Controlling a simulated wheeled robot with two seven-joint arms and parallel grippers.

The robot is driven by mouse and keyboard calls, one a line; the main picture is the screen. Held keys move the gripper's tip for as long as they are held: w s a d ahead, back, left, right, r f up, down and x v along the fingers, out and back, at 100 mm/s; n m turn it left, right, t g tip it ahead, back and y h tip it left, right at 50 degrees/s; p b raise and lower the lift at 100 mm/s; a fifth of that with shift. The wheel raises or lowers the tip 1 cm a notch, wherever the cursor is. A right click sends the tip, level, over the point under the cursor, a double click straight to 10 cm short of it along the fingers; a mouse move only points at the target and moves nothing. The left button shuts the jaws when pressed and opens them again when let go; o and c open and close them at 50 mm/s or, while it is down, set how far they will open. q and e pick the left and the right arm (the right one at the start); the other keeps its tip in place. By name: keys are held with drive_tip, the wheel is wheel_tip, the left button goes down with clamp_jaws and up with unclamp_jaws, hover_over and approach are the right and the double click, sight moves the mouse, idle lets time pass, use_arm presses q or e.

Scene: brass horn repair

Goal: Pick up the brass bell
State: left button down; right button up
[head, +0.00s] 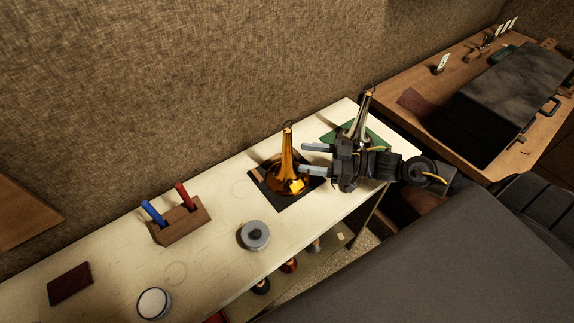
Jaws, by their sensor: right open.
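The brass bell (287,172) is a shiny golden flared horn piece. It stands upright, wide end down, on a dark square mat (298,201) on the pale bench. My right gripper (308,158) comes in from the right with its two fingers pointing left toward the bell. It is open, with nothing between its fingers. The fingertips are close to the right side of the bell; I cannot tell whether they touch it. My left gripper is not in view.
A silver bell (359,119) stands on a green mat (329,139) behind my right gripper. A wooden block (180,222) holds blue and red-handled tools. A round grey tin (254,236), a white-topped round container (154,303) and a dark red block (69,284) are on the bench (217,258).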

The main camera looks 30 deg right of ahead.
sight(287, 155)
drive_tip(key=shift+w+a, duration=0.2)
drive_tip(key=shift+a, duration=0.1)
drive_tip(key=shift+w+a+r, duration=0.2)
drive_tip(key=shift+w+a, duration=0.05)
drive_tip(key=shift+a, duration=0.1)
drive_tip(key=p+x, duration=0.1)
drive_tip(key=x, duration=0.2)
drive_tip(key=shift+w+a+p, duration=0.3)
drive_tip(key=shift+p, duration=0.05)
drive_tip(key=shift+w+a+f, duration=0.15)
drive_tip(key=shift+w+a, duration=0.05)
drive_tip(key=shift+a, duration=0.15)
drive_tip(key=shift+s, duration=0.1)
clamp_jaws()
